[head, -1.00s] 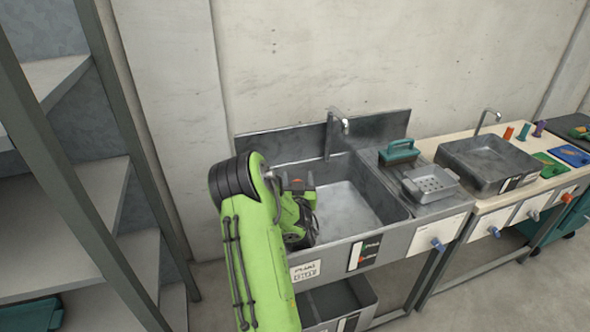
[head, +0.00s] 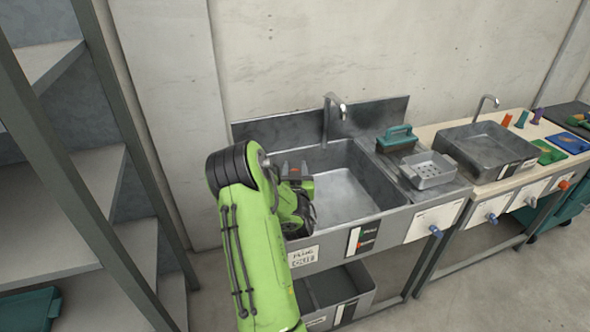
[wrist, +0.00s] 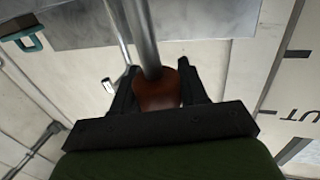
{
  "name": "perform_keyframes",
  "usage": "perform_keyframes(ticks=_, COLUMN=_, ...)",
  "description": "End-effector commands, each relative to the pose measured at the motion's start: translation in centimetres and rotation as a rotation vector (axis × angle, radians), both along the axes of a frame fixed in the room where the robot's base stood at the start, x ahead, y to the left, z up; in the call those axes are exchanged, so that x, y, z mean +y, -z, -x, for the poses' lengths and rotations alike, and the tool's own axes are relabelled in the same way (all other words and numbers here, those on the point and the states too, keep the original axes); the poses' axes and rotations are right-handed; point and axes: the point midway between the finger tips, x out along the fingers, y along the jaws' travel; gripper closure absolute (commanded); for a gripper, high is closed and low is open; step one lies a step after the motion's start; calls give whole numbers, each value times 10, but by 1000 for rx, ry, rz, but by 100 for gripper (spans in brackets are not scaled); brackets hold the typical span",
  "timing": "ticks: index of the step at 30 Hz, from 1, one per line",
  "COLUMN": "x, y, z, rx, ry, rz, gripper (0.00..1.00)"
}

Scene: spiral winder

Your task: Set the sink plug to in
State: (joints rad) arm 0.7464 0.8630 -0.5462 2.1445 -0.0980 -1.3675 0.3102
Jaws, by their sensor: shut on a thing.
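The sink (head: 350,195) stands in the middle of the head view, with a faucet at its back. My gripper (head: 297,172) is over the sink's left side. In the wrist view its dark fingers are shut on a reddish-brown knob (wrist: 157,92) joined to a metal rod (wrist: 143,35). I cannot see the plug itself in the sink.
A teal-handled tool (head: 397,138) and a perforated grey tray (head: 430,168) sit on the ledge right of the sink. The faucet (head: 328,118) rises behind the basin. Shelving (head: 85,200) stands close on the left. Open floor shows at the lower right.

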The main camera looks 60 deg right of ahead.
Motion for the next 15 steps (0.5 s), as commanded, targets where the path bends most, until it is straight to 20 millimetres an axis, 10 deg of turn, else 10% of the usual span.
perform_keyframes(ticks=6, x=0, y=38, z=0, rx=2, ry=0, rz=-1, gripper=100)
perform_keyframes(ticks=15, x=1, y=40, z=0, rx=5, ry=1, rz=-10, gripper=100)
